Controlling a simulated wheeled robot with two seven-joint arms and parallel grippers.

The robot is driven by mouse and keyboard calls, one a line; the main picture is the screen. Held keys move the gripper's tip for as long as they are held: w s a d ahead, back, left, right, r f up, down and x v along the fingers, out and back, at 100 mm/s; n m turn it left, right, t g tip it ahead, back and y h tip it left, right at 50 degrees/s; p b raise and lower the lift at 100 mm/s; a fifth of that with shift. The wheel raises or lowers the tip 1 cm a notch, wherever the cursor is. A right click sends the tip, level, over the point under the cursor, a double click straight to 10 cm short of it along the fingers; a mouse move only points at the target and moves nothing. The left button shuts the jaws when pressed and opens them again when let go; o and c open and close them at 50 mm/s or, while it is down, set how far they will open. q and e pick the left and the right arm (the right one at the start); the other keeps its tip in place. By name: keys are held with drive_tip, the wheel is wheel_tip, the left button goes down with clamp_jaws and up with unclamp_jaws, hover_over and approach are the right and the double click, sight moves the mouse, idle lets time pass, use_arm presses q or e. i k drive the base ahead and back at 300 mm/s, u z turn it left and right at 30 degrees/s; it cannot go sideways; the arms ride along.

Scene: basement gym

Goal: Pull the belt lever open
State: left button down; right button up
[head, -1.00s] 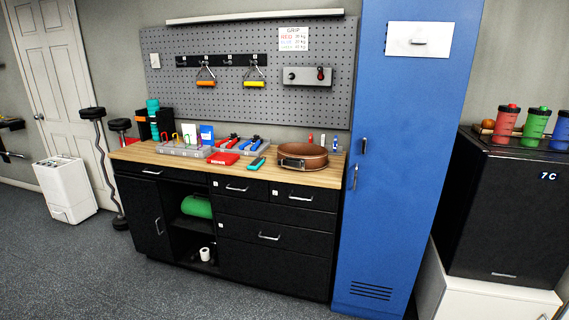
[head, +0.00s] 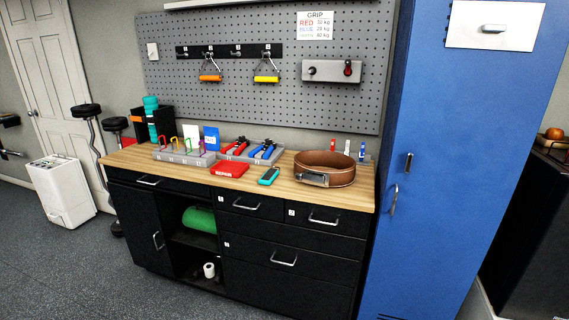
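A brown leather belt (head: 336,171) lies coiled in a ring on the right part of the wooden worktop. Its metal lever buckle (head: 313,179) is on the front side, facing me. The lever looks flat against the belt, but it is too small to tell its exact position. Neither of my grippers shows in the head view.
The worktop (head: 129,158) also holds a red case (head: 229,169), a teal tool (head: 269,176), a grey tray (head: 183,154) and red and blue hand grips. A tall blue locker (head: 460,190) stands right of the bench. Open grey floor (head: 75,270) lies at the front left.

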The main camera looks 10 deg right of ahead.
sight(318, 180)
drive_tip(key=z, duration=0.4)
drive_tip(key=i, duration=0.85)
drive_tip(key=z, duration=0.85)
drive_tip(key=i, duration=0.25)
drive_tip(key=z, duration=0.2)
